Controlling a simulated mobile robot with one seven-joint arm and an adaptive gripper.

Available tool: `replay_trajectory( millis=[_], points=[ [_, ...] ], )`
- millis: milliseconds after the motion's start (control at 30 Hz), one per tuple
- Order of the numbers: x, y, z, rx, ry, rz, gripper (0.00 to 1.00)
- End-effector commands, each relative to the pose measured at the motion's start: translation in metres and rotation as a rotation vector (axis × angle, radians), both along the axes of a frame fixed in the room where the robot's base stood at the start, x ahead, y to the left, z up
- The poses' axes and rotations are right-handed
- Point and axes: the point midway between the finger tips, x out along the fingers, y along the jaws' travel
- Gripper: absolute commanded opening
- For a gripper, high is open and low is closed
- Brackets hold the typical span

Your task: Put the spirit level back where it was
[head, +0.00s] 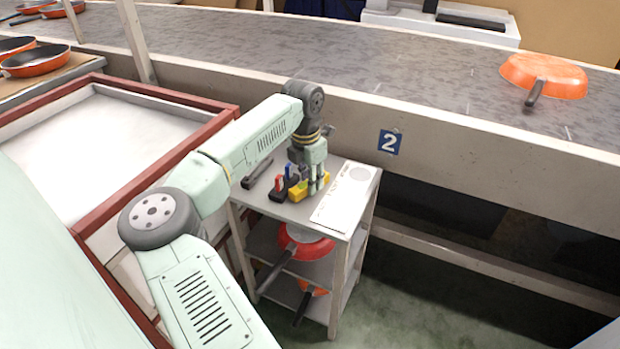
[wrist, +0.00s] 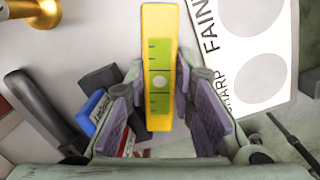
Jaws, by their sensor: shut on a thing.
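The yellow spirit level (wrist: 158,30) with a green face shows upright in the middle of the wrist view, between the two purple-padded fingers of my gripper (wrist: 158,112). My gripper is shut on it. In the head view my gripper (head: 310,185) points down over the small cart top, and the yellow level (head: 298,194) shows at its fingertips. I cannot tell whether the level touches the cart top.
Beside the level on the cart (head: 328,212) are blue (wrist: 92,104) and red-marked items and a dark handled tool (wrist: 45,108). A white printed sheet (head: 346,200) lies to the right. Pans hang or lie on lower shelves. The conveyor (head: 400,60) runs behind.

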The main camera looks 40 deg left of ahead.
Motion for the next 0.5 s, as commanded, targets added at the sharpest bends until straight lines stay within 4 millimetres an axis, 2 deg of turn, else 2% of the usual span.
replay_trajectory(
  millis=[267,300,500],
  points=[
    [-0.0002,0.0001,-0.0041,0.000,0.000,0.000,0.00],
    [-0.0001,0.0000,-0.0028,0.000,0.000,0.000,0.25],
    [-0.0001,0.0000,-0.0026,0.000,0.000,0.000,0.39]
  ],
)
